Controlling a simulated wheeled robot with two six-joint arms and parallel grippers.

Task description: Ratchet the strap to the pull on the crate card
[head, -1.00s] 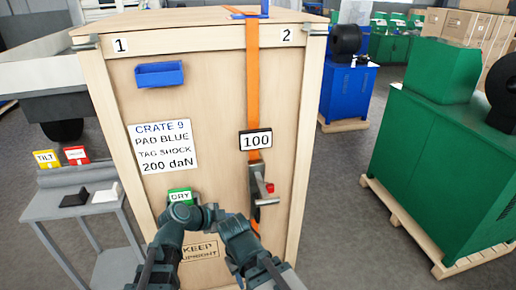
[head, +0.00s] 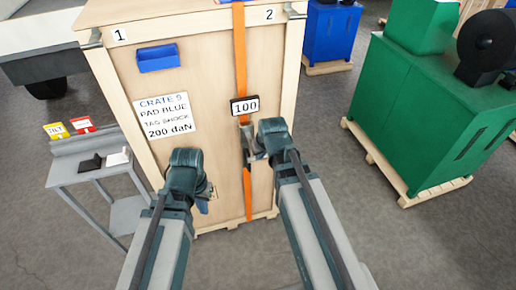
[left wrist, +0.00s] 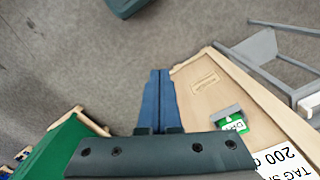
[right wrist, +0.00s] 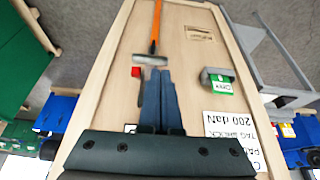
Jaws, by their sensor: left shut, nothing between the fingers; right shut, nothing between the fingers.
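The tall wooden crate (head: 205,90) bears a white card (head: 161,117) reading CRATE 9, PAD BLUE, TAG SHOCK, 200 daN. My right gripper (right wrist: 160,70) is shut and empty close to the ratchet; contact is unclear. My left gripper (left wrist: 159,71) is shut and empty, low before the crate. A green DRY tag (right wrist: 219,84) sits in a holder.
A blue tray (head: 159,58) is fixed on the crate's upper left. A grey side table (head: 95,170) at left holds a yellow TILT tag (head: 57,131), a red tag (head: 82,125) and black and white pieces. Green machinery (head: 430,110) stands right, with open floor between.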

